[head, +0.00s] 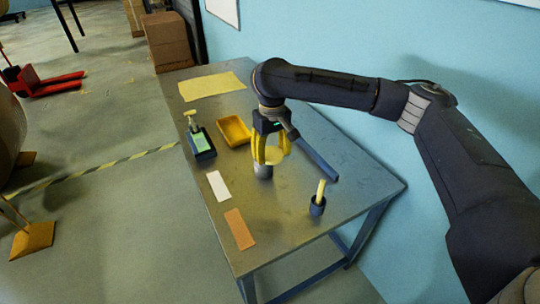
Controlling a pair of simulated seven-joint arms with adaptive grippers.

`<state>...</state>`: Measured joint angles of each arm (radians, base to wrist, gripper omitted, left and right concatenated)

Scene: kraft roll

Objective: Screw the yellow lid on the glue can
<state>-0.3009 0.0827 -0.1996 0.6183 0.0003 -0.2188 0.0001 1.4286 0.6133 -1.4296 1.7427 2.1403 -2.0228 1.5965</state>
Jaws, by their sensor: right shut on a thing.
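My right gripper (269,156) points down over the middle of the workbench, with its yellow fingers on either side of the yellow lid (273,154). It is shut on the lid. The grey glue can (263,172) stands upright on the bench directly below the fingers. The lid appears at the can's top, but I cannot tell whether it touches the rim or is threaded. The fingers partly hide the lid and the top of the can. My left gripper is out of view.
On the metal workbench (285,220), a yellow tray (234,131) and a dark holder with a green item (201,142) stand left. A dark bar (316,160) lies right. A dark cup (317,207) holds a pale stick. White (218,186) and orange (240,229) cards lie front left.

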